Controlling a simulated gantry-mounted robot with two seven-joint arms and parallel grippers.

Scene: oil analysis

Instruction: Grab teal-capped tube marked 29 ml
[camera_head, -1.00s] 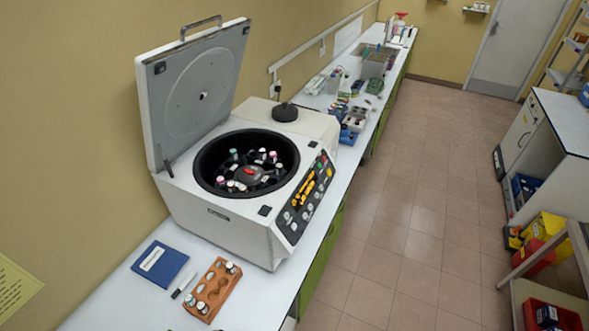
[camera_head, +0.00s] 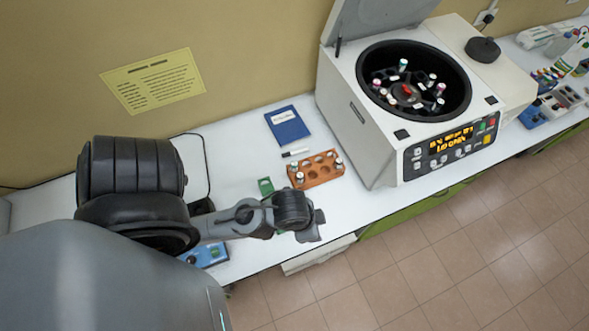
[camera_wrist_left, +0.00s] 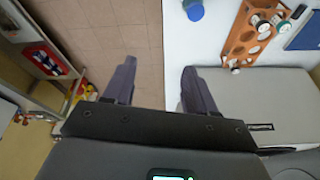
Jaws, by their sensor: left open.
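A wooden rack (camera_head: 330,173) on the counter holds a few capped tubes, among them one at its near left corner (camera_head: 299,178) and one at its right end (camera_head: 338,163). In the open centrifuge (camera_head: 453,112), several capped tubes stand around the rotor; one at the back has a teal cap (camera_head: 403,64). The volume marks are too small to read. My left gripper (camera_head: 312,226) is near the counter's front edge, apart from the rack. In the left wrist view, it (camera_wrist_left: 158,82) is open and empty, with the rack (camera_wrist_left: 238,42) beyond it to the right.
A blue book (camera_head: 288,125) and a pen (camera_head: 295,152) lie behind the rack. A green item (camera_head: 266,186) lies left of it, and a blue device (camera_head: 208,253) is partly hidden by my arm. In the wrist view, a blue-capped item (camera_wrist_left: 193,10) stands near the counter edge.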

